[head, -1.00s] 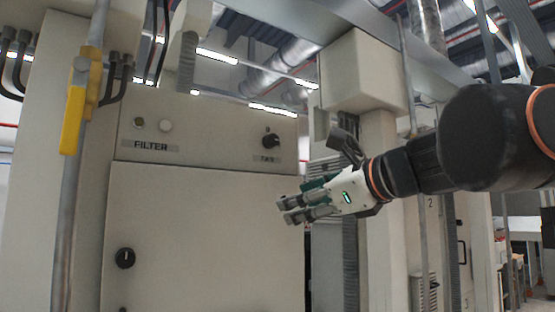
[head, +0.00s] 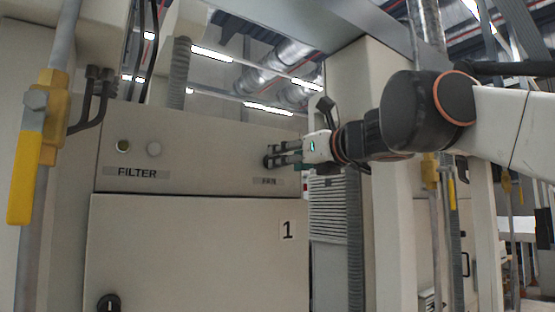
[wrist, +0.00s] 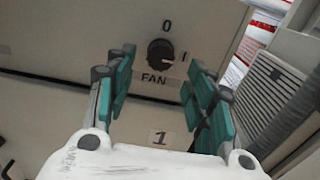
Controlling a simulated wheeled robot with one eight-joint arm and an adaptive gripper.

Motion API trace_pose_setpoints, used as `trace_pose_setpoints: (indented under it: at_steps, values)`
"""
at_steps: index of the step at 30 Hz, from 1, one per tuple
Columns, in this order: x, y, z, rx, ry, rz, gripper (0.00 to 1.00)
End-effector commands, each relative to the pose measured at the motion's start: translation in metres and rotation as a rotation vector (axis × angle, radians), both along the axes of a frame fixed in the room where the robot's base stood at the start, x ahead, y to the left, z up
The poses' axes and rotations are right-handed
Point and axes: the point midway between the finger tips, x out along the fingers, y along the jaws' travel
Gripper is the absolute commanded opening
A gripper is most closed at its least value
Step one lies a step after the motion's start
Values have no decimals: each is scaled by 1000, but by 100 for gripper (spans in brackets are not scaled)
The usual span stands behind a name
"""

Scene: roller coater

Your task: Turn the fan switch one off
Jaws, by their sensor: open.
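The fan switch (wrist: 161,52) is a round black knob on the beige cabinet panel. In the wrist view, a 0 (wrist: 166,27) is above it, an I (wrist: 185,57) is to its right, and the FAN label (wrist: 154,78) is below. I cannot tell clearly which mark the knob points at. My gripper (wrist: 162,62) is open and empty, with its green-padded fingers on either side of the switch in the picture. In the head view, my gripper (head: 271,155) is at the panel's right end and mostly hides the switch. I cannot tell whether the fingers touch it.
The FILTER label (head: 137,172) and two round indicators (head: 139,148) are at the panel's left. Below is a cabinet door (head: 190,250) marked 1 with a black knob (head: 108,303). A pipe with a yellow valve handle (head: 26,175) stands at far left. A louvred grille (head: 328,210) is at right.

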Motion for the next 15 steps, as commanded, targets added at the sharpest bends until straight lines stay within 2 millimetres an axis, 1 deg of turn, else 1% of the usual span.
trace_pose_setpoints:
  at_steps: [1, 6, 10, 15]
  values:
    - [8, 6, 1, 0, 0, 2, 49]
    - [28, 19, 1, -1, -1, 1, 49]
    - [37, 25, 0, -1, -1, -1, 49]
    - [40, 27, 0, -1, -1, 0, 49]
